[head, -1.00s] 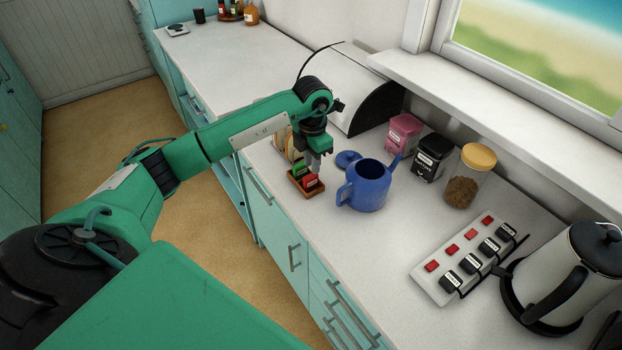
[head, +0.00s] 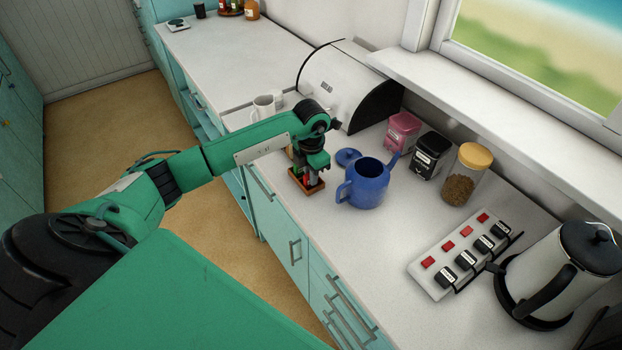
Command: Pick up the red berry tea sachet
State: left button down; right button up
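The red berry tea sachet (head: 312,184) stands in a small brown wooden holder (head: 309,191) near the counter's front edge, left of the blue teapot. Only part of it shows below my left gripper (head: 311,176). A green sachet (head: 297,173) is in the same holder, mostly covered by the gripper. My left gripper points down with its fingers at the red sachet, low over the holder. The fingertips are small and partly hidden, so I cannot tell if they are open or shut on the sachet. My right gripper is not in view.
The blue teapot (head: 366,184) stands close right of the holder, its lid (head: 348,157) behind it. Behind are a pink tin (head: 402,131), a black tin (head: 430,156) and a yellow-lidded jar (head: 465,175). A switch strip (head: 436,284) and kettle (head: 560,270) stand at right.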

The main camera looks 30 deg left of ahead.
pick_arm(q)
jog(key=shift+r, duration=0.15)
notch_tip(320, 180, up, 20)
jog(key=b, duration=0.4)
